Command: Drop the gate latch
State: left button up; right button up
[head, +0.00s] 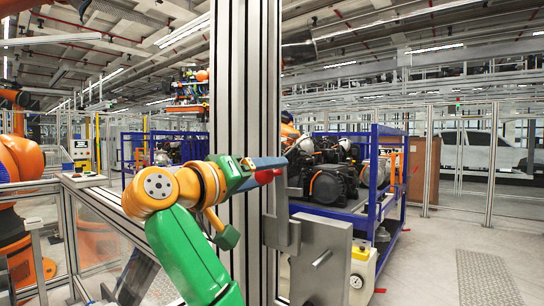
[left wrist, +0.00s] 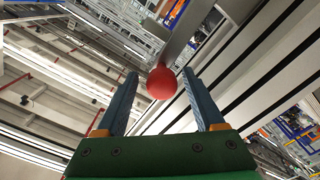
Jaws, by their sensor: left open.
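The gate latch (head: 281,222) is a grey metal bar on the aluminium post in the head view, its arm standing upright. Its red round knob (head: 265,177) shows partly behind my blue fingers. In the left wrist view the red knob (left wrist: 161,82) sits between the tips of my two fingers, with the grey bar (left wrist: 186,38) running up and right from it. My left gripper (head: 268,166) is open around the knob, with a gap visible on both sides in the wrist view. My right gripper is not in view.
The tall aluminium post (head: 245,80) stands directly behind my left wrist. A grey plate with a handle (head: 322,259) is below right of the latch. A blue rack (head: 374,190) with engine parts stands behind. Open floor (head: 425,265) lies to the right.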

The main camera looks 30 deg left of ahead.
aim_at(274, 170)
pick_arm(q)
jog(key=shift+w+d+f, duration=0.1)
jog(key=shift+w, duration=1.1)
jog(key=shift+w+f, duration=0.15)
jog(key=shift+w, duration=0.15)
jog(key=shift+s, duration=0.25)
jog(key=c, duration=0.6)
grip_shut()
